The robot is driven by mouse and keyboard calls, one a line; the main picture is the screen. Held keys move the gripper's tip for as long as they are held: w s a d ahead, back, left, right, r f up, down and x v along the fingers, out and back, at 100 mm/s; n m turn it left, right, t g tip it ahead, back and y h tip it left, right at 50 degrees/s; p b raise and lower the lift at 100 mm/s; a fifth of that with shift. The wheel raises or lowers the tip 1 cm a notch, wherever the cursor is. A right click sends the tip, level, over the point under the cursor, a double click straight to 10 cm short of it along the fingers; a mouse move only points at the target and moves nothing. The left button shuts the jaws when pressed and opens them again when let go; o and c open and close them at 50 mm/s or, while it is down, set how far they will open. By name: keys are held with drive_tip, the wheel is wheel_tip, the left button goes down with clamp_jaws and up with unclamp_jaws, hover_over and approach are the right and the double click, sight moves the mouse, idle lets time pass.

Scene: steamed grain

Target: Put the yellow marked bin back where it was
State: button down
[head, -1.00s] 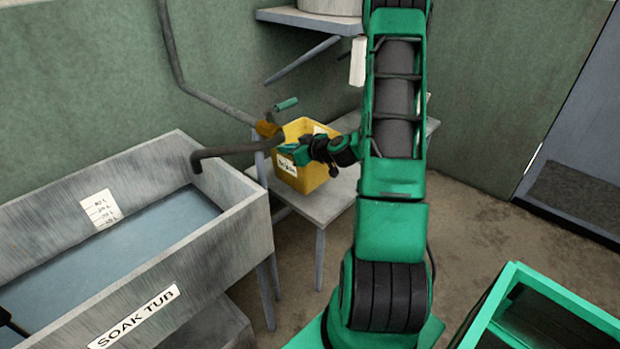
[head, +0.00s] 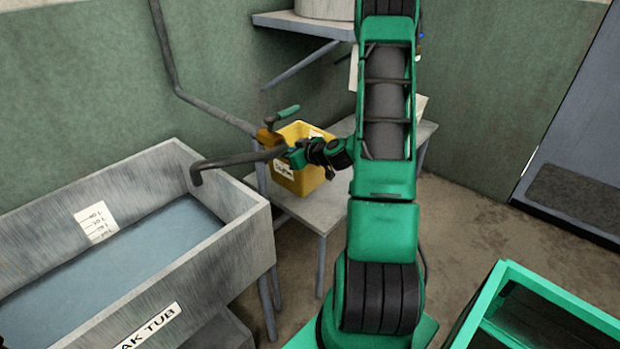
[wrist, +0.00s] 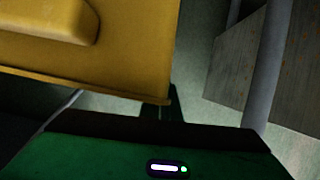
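The yellow bin (head: 312,180), with a white label on its front, appears upright at the left end of a small grey table (head: 330,212), beside the soak tub. I cannot tell whether its base touches the tabletop. My gripper (head: 298,157) is at the bin's front upper edge, overlapping it in the head view. In the wrist view the bin's yellow wall (wrist: 110,62) fills the upper left, and one dark finger of my gripper (wrist: 174,105) shows close to its lower right corner. The other finger is hidden, so the grip is unclear.
The soak tub (head: 225,243), holding water, stands at left, with a spout (head: 225,161) reaching over it and a green-handled tap (head: 285,113) close behind the bin. A shelf (head: 300,22) is above. A green frame (head: 540,300) stands at lower right.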

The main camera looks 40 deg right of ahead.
drive_tip(key=shift+s+d+f, duration=0.2)
drive_tip(key=shift+d+f, duration=2.35)
drive_tip(key=shift+d, duration=0.05)
drive_tip(key=shift+s+d+f, duration=0.2)
drive_tip(key=shift+d+f, duration=2.3)
drive_tip(key=shift+d, duration=0.05)
drive_tip(key=c, duration=2.3)
unclamp_jaws()
drive_tip(key=shift+f, duration=0.15)
drive_tip(key=shift+o, duration=1.4)
